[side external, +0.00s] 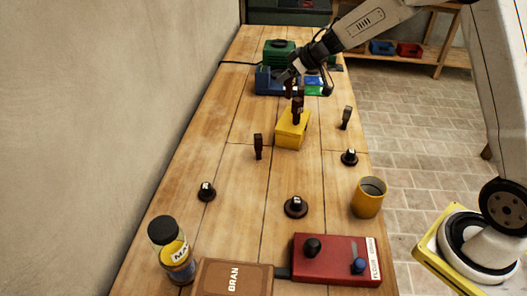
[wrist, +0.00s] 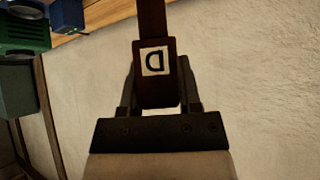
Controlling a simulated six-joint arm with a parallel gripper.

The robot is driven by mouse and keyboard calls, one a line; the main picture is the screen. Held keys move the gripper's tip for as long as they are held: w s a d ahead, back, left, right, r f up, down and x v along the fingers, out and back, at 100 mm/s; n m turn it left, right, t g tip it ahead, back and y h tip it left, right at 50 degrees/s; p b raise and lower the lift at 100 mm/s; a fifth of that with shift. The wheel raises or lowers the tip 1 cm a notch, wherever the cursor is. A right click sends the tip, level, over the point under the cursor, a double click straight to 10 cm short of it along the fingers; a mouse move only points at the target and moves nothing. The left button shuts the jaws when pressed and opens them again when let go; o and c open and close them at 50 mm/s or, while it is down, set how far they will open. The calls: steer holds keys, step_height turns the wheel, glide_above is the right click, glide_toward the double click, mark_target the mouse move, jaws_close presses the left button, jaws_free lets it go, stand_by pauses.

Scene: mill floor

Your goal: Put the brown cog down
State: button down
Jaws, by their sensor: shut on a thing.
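The brown cog (wrist: 152,92) is between the jaws of my gripper (wrist: 159,106) in the wrist view. Its wide end carries a white label with a letter that looks like D, and a narrower shank runs to the top edge. In the side view my gripper (side external: 288,77) is over the far half of the bench, shut on the cog, above a yellow block (side external: 291,136). Another dark brown piece (side external: 297,112) shows at the top of that block, just below my gripper. I cannot tell whether the held cog touches it.
Dark upright pieces stand at left (side external: 258,147) and right (side external: 346,118) of the block. Several low black knobbed discs, a yellow cup (side external: 368,197), a jar (side external: 171,250), a brown book (side external: 232,278) and a red box (side external: 335,258) lie nearer. A blue bin (side external: 270,82) stands behind.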

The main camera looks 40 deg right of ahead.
steer(key=shift+w+f, duration=0.1)
steer(key=shift+w+f, duration=0.2)
steer(key=shift+f, duration=1.6)
steer(key=shift+f, duration=0.6)
steer(key=shift+c, duration=1.5)
jaws_free()
steer(key=shift+r, duration=0.15)
